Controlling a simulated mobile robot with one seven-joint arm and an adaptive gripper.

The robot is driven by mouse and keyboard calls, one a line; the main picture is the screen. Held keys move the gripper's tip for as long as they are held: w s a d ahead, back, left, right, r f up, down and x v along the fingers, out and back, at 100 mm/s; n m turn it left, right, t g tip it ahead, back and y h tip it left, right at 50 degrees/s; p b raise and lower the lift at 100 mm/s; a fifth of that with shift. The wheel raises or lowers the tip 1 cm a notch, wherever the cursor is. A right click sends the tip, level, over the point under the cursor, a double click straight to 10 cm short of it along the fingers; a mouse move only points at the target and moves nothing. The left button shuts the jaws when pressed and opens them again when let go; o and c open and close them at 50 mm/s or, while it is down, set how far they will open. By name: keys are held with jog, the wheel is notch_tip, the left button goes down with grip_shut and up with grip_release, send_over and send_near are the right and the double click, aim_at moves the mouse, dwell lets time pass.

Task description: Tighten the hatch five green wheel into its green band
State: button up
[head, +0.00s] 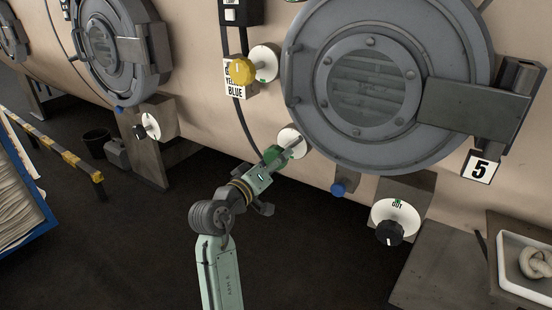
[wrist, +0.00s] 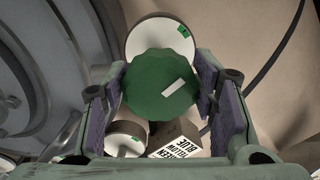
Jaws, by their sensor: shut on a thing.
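The green wheel (wrist: 160,84) has a scalloped rim and a white pointer mark (wrist: 174,88) on its face. It sits in front of a round white dial plate (wrist: 160,37) with a small green band (wrist: 184,31) near its edge. The pointer lies toward the right, and the band is at the plate's upper right in the wrist view. My gripper (wrist: 165,92) is shut on the wheel, one pad on each side. In the head view my gripper (head: 268,163) reaches up to the white plate (head: 292,141), and the wheel (head: 272,154) is mostly hidden by the fingers.
Hatch five (head: 372,85), with its number plate (head: 481,168), is right of my gripper. A yellow wheel (head: 241,70) and a colour label (head: 236,89) are above it. A black knob (head: 389,232) and a white tray (head: 507,288) stand at lower right. Dark floor is open below.

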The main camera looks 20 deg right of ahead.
dwell(0.3)
jog(key=o, duration=1.2)
jog(key=shift+c, duration=0.2)
jog(key=v, duration=1.2)
